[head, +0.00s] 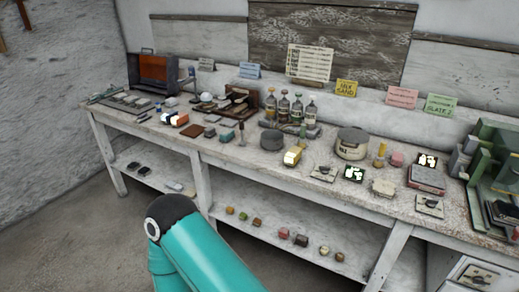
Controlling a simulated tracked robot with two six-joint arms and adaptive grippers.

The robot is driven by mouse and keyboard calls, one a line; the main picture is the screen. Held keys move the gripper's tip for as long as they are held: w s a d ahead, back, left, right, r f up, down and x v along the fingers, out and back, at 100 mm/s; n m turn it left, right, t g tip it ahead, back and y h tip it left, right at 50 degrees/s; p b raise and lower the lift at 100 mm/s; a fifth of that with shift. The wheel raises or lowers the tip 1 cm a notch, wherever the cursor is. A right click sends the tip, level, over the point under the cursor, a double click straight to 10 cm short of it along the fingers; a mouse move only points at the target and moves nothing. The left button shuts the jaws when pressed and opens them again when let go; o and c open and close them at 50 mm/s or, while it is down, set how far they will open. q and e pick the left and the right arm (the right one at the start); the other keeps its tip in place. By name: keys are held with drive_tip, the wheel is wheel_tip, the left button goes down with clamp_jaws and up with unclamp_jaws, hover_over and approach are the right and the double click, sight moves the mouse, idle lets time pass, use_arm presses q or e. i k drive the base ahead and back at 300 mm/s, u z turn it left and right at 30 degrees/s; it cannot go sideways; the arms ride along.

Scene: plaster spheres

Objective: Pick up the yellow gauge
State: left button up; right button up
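A small upright yellow piece (380,156) stands farther right, beside a pink block. One of my teal arms crosses the bottom of the head view, well in front of the bench. Neither gripper shows in the view.
A dark round tin (271,140) and a larger grey tin (352,144) stand near the yellow objects. Several bottles (284,107) stand behind. Green equipment (490,155) fills the right end. A lower shelf (270,223) holds several small blocks. Floor in front is clear at left.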

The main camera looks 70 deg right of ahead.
sight(293, 155)
drive_tip(key=u, duration=0.1)
drive_tip(key=i, duration=1.3)
drive_tip(key=z, duration=1.8)
drive_tip(key=i, duration=0.15)
drive_tip(key=z, duration=2)
drive_tip(key=k, duration=0.45)
drive_tip(key=z, duration=0.35)
drive_tip(key=i, duration=1.5)
drive_tip(key=u, duration=0.35)
